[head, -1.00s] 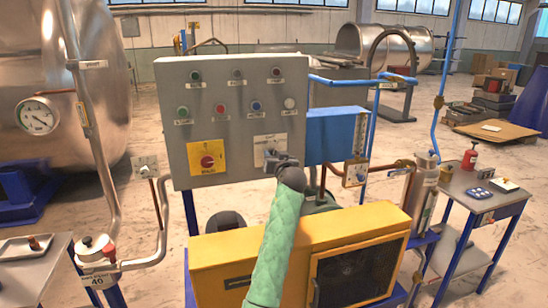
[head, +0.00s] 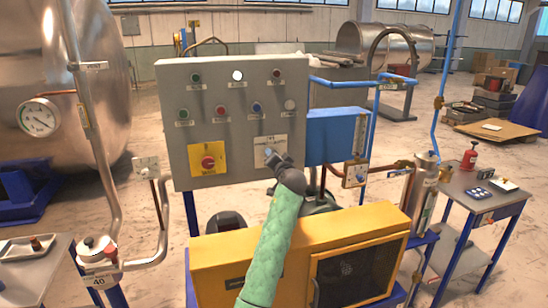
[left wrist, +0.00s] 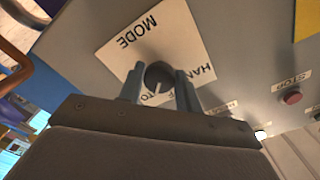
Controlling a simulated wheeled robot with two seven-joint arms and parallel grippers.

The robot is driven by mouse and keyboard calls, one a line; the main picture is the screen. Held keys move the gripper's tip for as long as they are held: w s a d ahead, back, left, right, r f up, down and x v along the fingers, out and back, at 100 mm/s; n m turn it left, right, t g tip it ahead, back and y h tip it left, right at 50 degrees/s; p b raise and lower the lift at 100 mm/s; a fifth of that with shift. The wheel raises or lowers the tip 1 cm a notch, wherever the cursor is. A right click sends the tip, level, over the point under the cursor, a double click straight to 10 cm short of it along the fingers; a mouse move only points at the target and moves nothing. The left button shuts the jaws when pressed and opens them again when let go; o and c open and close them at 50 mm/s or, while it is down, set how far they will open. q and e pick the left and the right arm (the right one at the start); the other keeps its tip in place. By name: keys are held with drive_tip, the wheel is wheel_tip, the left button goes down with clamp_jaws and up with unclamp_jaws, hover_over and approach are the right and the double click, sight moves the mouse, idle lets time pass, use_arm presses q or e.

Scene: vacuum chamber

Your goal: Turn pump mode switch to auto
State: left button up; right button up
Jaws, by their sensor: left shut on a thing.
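The mode switch is a dark round knob (left wrist: 158,77) on a white plate (left wrist: 125,38) marked MODE and HAND. The lettering is upside down in the left wrist view, and the rest is partly hidden by my gripper. A white pointer line on the knob points down in that view; the exact label it meets is hidden. My left gripper (left wrist: 160,88) has its two fingers on either side of the knob and is shut on it. In the head view, my left gripper (head: 278,160) is at the plate (head: 272,143) on the grey panel's lower right. My right gripper is not in view.
The grey control panel (head: 230,115) carries coloured buttons, a lit white lamp (head: 238,75) and a red rotary switch on a yellow plate (head: 208,162). A yellow pump housing (head: 220,270) stands below. A blue box (head: 335,130) and pipes are close on the right.

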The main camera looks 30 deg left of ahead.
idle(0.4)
use_arm(q)
drive_tip(key=o, duration=1)
drive_tip(key=b+v, duration=0.3)
drive_tip(key=v, duration=0.4)
drive_tip(key=shift+s+d+b, duration=0.25)
drive_tip(key=shift+b, duration=0.05)
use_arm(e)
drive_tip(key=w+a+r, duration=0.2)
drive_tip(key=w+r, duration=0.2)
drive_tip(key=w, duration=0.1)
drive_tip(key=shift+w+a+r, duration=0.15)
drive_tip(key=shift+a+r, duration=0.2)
use_arm(q)
drive_tip(key=shift+f, duration=0.1)
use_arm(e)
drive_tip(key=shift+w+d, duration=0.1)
